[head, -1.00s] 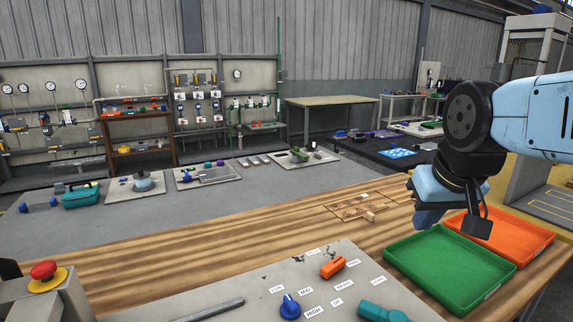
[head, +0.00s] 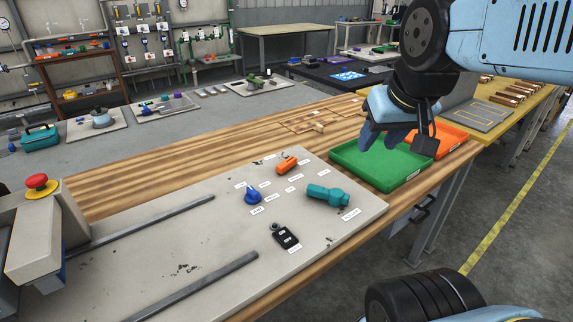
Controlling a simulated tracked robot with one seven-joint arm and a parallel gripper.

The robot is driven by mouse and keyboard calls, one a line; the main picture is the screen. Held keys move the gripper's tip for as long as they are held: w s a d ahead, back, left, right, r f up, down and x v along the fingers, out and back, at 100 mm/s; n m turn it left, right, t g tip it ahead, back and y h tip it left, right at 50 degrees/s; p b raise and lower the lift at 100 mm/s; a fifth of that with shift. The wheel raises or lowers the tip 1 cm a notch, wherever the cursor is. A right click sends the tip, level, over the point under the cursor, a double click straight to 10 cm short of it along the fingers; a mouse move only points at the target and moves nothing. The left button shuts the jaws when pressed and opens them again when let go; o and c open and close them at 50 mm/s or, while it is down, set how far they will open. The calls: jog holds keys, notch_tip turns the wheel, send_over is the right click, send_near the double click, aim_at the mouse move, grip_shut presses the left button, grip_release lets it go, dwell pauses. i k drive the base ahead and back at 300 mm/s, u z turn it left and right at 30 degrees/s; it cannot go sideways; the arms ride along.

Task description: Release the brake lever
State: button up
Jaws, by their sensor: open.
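A grey panel (head: 160,262) on the wooden bench carries several labelled controls. They are a blue knob (head: 253,196), an orange switch-like handle (head: 287,164), a teal lever-like handle (head: 328,195) and a black piece (head: 285,236). The labels are too small to read now, so I cannot tell for sure which one is the brake lever. My gripper (head: 382,136) hangs over the green tray, beyond and to the right of the panel. It is open, points downward, and touches none of the controls. Its fingertips are only partly clear.
The green tray (head: 352,160) and an orange tray (head: 456,133) stand on the bench at the right. A red emergency button (head: 37,182) is at the left. Two grey rails (head: 205,285) run across the panel. Free floor lies to the right.

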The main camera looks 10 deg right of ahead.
aim_at(286, 165)
jog(key=u, duration=1.05)
jog(key=k, duration=0.55)
jog(key=z, duration=0.9)
jog(key=i, duration=1)
